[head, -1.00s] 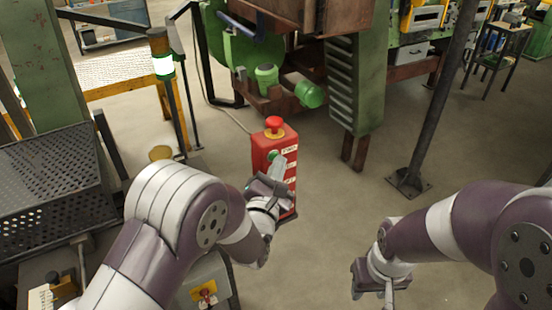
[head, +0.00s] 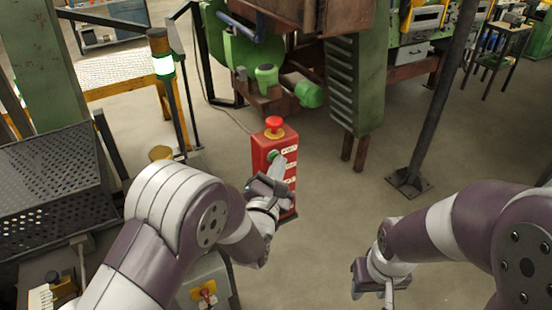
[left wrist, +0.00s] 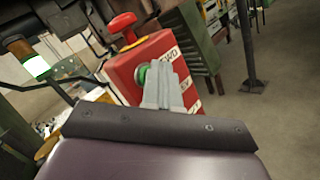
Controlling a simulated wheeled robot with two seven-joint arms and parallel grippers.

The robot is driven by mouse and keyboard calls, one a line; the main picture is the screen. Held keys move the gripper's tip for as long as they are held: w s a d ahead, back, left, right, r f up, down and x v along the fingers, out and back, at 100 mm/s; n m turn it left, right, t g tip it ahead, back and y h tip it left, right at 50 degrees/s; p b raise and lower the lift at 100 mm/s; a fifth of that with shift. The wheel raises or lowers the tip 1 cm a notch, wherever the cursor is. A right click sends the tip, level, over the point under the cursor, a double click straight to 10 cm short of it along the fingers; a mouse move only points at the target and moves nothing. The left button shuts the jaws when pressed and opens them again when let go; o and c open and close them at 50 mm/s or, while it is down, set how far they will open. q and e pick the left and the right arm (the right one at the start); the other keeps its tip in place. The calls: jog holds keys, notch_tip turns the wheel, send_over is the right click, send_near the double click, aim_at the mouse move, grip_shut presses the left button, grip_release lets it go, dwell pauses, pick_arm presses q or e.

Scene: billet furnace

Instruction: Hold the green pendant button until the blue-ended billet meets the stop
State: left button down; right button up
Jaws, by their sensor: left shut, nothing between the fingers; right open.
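The red pendant box (head: 262,150) stands in the middle of the head view, with a red mushroom knob on top and several labelled rows on its face. Its green button (head: 273,156) is the upper one and also shows in the left wrist view (left wrist: 142,75). My left gripper (head: 281,160) is shut and empty, its fingertips at the green button; whether they press it I cannot tell. In the left wrist view the fingers (left wrist: 160,72) partly cover the button. My right gripper (head: 372,287) is open and low at the right, away from the box. I cannot make out the blue-ended billet or the stop.
A stack light (head: 162,65) glows at the left, beside a yellow-framed table (head: 110,72). A perforated dark panel (head: 50,185) is at the left. Green machinery (head: 355,85) stands behind the pendant, and a dark post (head: 435,110) stands at the right. The floor between is clear.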

pick_arm(q)
jog(key=shift+s, duration=0.1)
dwell(0.3)
jog(key=shift+s+d+b, duration=0.35)
jog(key=shift+s+d, duration=0.1)
jog(key=shift+s, duration=0.25)
jog(key=shift+s+d+b, duration=0.25)
jog(key=shift+s+d, duration=0.15)
jog(key=shift+s, duration=0.3)
jog(key=shift+s+d+b, duration=0.2)
jog(key=shift+s+d, duration=0.25)
jog(key=shift+s, duration=0.3)
jog(key=shift+s+d+b, duration=0.25)
jog(key=shift+s+d, duration=0.15)
jog(key=shift+s, duration=0.3)
